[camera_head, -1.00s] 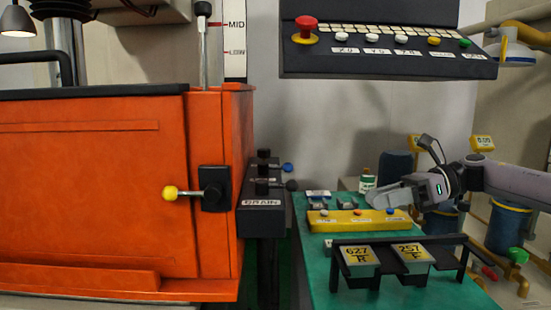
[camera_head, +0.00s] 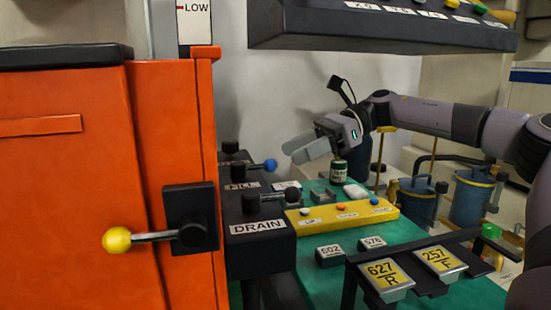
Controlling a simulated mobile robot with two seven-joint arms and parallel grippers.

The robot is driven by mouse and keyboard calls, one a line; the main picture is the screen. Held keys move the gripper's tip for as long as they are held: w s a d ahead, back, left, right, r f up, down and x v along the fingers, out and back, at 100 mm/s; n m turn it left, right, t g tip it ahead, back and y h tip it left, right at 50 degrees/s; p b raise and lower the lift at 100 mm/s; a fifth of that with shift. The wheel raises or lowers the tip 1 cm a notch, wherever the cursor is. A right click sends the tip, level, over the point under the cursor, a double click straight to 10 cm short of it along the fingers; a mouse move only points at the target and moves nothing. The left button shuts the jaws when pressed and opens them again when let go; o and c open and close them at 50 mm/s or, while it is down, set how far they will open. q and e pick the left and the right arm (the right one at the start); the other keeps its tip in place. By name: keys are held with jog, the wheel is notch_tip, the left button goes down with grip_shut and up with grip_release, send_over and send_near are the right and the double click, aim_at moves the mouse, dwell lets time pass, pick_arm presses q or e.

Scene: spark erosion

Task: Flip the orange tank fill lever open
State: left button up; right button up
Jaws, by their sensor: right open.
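The orange tank (camera_head: 70,190) fills the left side. Beside it, a dark valve block carries a fill lever with a blue ball (camera_head: 270,165) above a partly hidden label ending in "ILL". In front of it is a lever with a black ball (camera_head: 291,194) above the DRAIN label (camera_head: 258,226). Both levers point right. My right gripper (camera_head: 301,151) is open and empty, its fingers pointing left, to the right of and slightly above the blue ball, apart from it in the picture. My left gripper is not in view.
A yellow-ball latch (camera_head: 117,240) sticks out from the tank front. A green bench holds a yellow button strip (camera_head: 350,213), a small bottle (camera_head: 339,171) and a black rack (camera_head: 440,286) with labelled blocks. A dark control panel (camera_head: 380,28) hangs above.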

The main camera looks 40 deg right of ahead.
aim_at(275, 166)
jog(key=shift+x, duration=2.35)
grip_shut()
jog(key=shift+s+a+f+m+t+h+b, duration=0.15)
jog(key=shift+s+m+t+h+b, duration=0.15)
jog(key=shift+m+t+b, duration=0.2)
jog(key=shift+s+a+r+m+t+h+b, duration=0.15)
jog(key=shift+s+m+t+h+b, duration=0.15)
jog(key=shift+m+t+b, duration=0.15)
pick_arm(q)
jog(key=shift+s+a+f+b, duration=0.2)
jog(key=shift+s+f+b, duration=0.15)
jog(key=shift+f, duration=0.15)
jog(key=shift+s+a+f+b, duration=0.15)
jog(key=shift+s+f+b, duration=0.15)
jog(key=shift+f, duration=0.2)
pick_arm(e)
jog(key=shift+s+a+m+t+h, duration=0.25)
jog(key=shift+a+m+t+h, duration=0.05)
jog(key=shift+m+t+h, duration=0.25)
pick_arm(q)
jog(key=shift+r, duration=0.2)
